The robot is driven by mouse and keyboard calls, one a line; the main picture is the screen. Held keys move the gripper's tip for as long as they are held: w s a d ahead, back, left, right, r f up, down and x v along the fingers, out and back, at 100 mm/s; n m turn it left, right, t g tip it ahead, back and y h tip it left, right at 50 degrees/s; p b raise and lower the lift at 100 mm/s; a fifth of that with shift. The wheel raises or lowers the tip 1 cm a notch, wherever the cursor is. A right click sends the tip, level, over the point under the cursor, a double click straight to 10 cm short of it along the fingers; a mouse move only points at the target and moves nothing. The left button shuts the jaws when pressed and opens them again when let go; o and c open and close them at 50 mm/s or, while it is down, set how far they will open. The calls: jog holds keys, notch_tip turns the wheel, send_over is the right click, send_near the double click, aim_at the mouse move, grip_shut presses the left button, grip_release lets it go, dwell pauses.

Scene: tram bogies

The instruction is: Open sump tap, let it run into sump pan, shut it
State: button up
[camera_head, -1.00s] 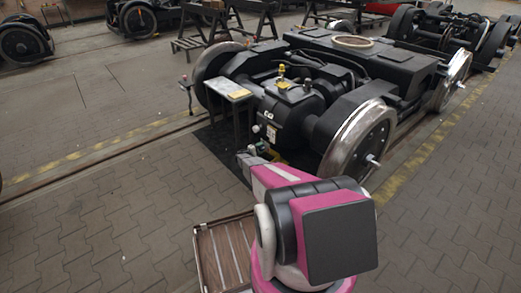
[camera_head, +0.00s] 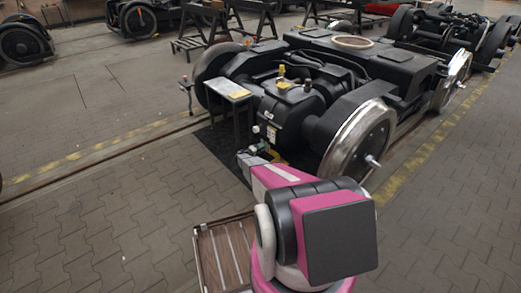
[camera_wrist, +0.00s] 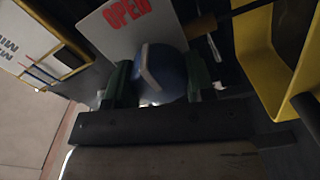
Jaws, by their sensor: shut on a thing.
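In the wrist view, a round blue tap handle (camera_wrist: 172,75) with a pale stripe across it sits between the two green fingers of my gripper (camera_wrist: 155,80). The gripper is shut on it. A white plate (camera_wrist: 112,30) behind the handle carries the red word OPEN. In the head view my gripper is at the lower front of the black gear housing (camera_head: 285,118), largely hidden by my arm. The tap is too small to make out there. I see no flow of liquid. I cannot clearly identify the sump pan; a yellow-edged thing (camera_wrist: 258,50) stands right of the handle.
A white panel with dark lettering (camera_wrist: 25,40) lies left in the wrist view. In the head view, a small stand with a sign (camera_head: 228,89) and a large steel wheel (camera_head: 352,145) flank the housing. Open paved floor (camera_head: 90,210) lies to the left.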

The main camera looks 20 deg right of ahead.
jog(key=shift+a, duration=0.1)
jog(key=o, duration=0.9)
jog(key=v, duration=1)
jog(key=shift+s+a, duration=0.2)
jog(key=shift+a, duration=0.15)
